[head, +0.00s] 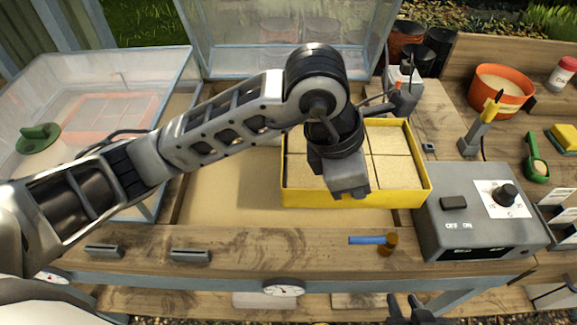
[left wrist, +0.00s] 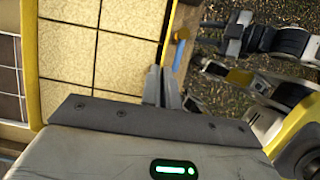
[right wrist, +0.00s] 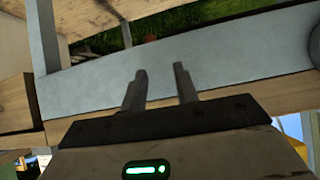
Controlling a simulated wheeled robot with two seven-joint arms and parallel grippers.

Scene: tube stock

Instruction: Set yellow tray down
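The yellow tray (head: 402,197) is at the middle right of the head view, over the sand bed of the wooden bench. It holds several square sandy blocks (head: 397,171) and looks about level. I cannot tell whether its base touches the sand. My left gripper (left wrist: 166,80) reaches down over the tray's front wall; in the left wrist view its fingers are close together on the yellow rim (left wrist: 169,38). The head view hides these fingertips. My right gripper (right wrist: 162,80) is open and empty, low in front of the bench; it also shows at the bottom of the head view (head: 415,312).
A grey control box (head: 480,222) stands close to the tray's right side. A blue-handled tool (head: 368,240) lies on the bench's front board. A clear-lidded case (head: 75,105) is at left. Bare sand (head: 235,190) lies left of the tray.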

